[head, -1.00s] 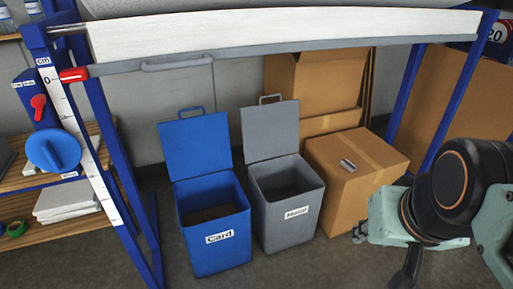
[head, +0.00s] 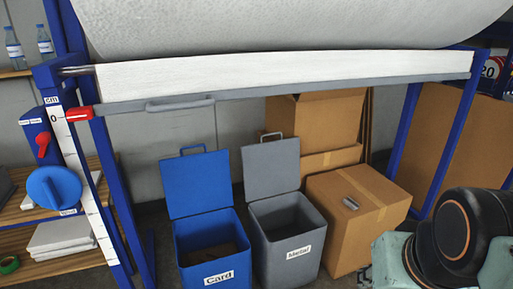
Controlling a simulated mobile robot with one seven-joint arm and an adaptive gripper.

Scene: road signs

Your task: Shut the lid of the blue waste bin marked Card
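The blue waste bin marked Card (head: 222,262) stands on the floor under the roll rack, its bottom cut off by the picture edge. Its blue lid (head: 198,184) is open, standing up at the back with a loop handle (head: 180,150) on top. The bin's inside looks brown and mostly empty. My arm shows at the lower right, to the right of the bins and apart from them. My gripper is out of the picture.
A grey bin marked Metal (head: 288,240) stands close on the right, its grey lid (head: 270,168) also up. Cardboard boxes (head: 365,205) stand further right. The rack's grey bar (head: 290,88) and white roll (head: 290,25) cross above the bins. A shelf with a blue knob (head: 54,188) is left.

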